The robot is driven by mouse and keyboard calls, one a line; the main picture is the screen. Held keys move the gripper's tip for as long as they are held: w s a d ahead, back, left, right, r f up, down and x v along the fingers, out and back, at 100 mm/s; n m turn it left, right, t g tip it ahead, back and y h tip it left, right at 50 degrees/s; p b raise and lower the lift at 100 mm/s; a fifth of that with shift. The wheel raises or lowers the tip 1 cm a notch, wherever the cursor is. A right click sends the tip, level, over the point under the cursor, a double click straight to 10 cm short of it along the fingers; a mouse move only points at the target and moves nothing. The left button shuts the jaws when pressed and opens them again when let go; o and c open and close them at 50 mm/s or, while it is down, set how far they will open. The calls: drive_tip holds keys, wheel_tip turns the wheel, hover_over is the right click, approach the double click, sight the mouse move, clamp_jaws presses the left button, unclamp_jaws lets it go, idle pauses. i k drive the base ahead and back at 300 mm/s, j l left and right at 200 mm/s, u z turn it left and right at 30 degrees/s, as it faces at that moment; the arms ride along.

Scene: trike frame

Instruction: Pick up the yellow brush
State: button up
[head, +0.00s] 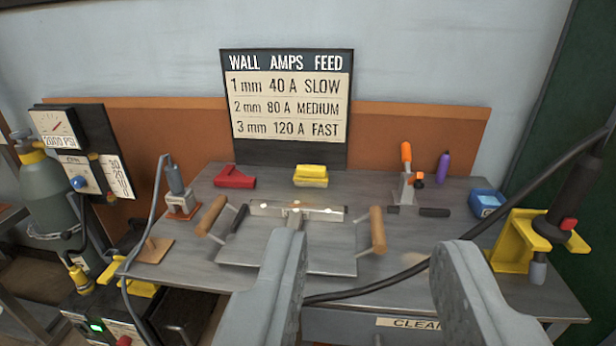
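A small yellow block-shaped object (311,174), which looks like the yellow brush, lies near the back edge of the grey workbench, below the chart. Its underside is paler, and bristles are too small to make out. My gripper (370,246) is open, with its two grey fingers wide apart at the bottom of the view.
A metal plate jig with wooden handles (292,248) lies in front of the yellow object. A red block (235,177) is left of it, and an orange-handled clamp (406,175) and blue box (486,203) are right. A black cable (400,272) crosses the bench. A torch in a yellow holder (520,238) stands right.

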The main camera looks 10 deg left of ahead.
sight(316, 176)
drive_tip(key=i+j, duration=0.25)
drive_tip(key=i+j+z, duration=0.15)
drive_tip(key=j, duration=0.3)
drive_tip(key=i+j, duration=0.35)
drive_tip(key=i+j+z, duration=0.15)
drive_tip(key=j, duration=0.25)
drive_tip(key=i+j, duration=0.3)
drive_tip(key=j+z, duration=0.05)
drive_tip(key=j, duration=0.05)
